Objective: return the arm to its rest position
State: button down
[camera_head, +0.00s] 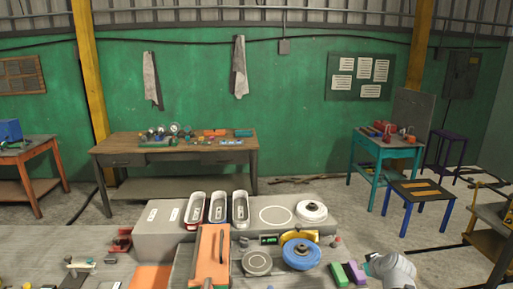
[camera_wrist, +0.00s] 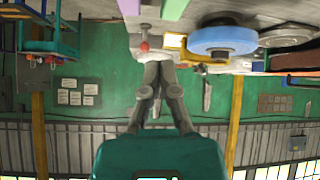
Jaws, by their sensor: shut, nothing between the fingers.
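My gripper (camera_wrist: 156,62) shows in the wrist view, which is upside down. Its grey fingers reach up from the teal body and meet at the tips, with nothing between them. The tips appear near a small red-topped item (camera_wrist: 144,46) at the bench edge; I cannot tell whether they touch it. A grey-white rounded part (camera_head: 392,268) at the lower right of the head view looks like part of my arm. My gripper's fingers cannot be made out in the head view.
A blue disc (camera_head: 300,254) and a yellow piece (camera_head: 302,236) lie on the near bench, left of the arm. Green and purple blocks (camera_head: 347,273) sit closer. An orange panel (camera_head: 211,256) and trays (camera_head: 218,207) stand further left. Open floor (camera_head: 340,205) lies beyond.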

jog(key=s+a+f+g, duration=0.1)
jog(key=a+f, duration=0.1)
jog(key=a, duration=0.1)
jog(key=s+a+f+g+b, duration=0.1)
jog(key=s+a+f+g, duration=0.1)
jog(key=a, duration=0.2)
jog(key=s+a+f+m+g, duration=0.1)
jog(key=a+f, duration=0.1)
jog(key=a, duration=0.2)
jog(key=shift+s+y+b, duration=0.3)
jog(key=shift+s+b, duration=0.05)
jog(key=shift+b, duration=0.05)
jog(key=s+a+f+m+g+h+b, duration=0.1)
jog(key=s+a+f+m+g+h, duration=0.1)
jog(key=s+a+g, duration=0.3)
jog(key=shift+s+a+f, duration=0.5)
jog(key=shift+s+a, duration=0.45)
jog(key=shift+s, duration=0.15)
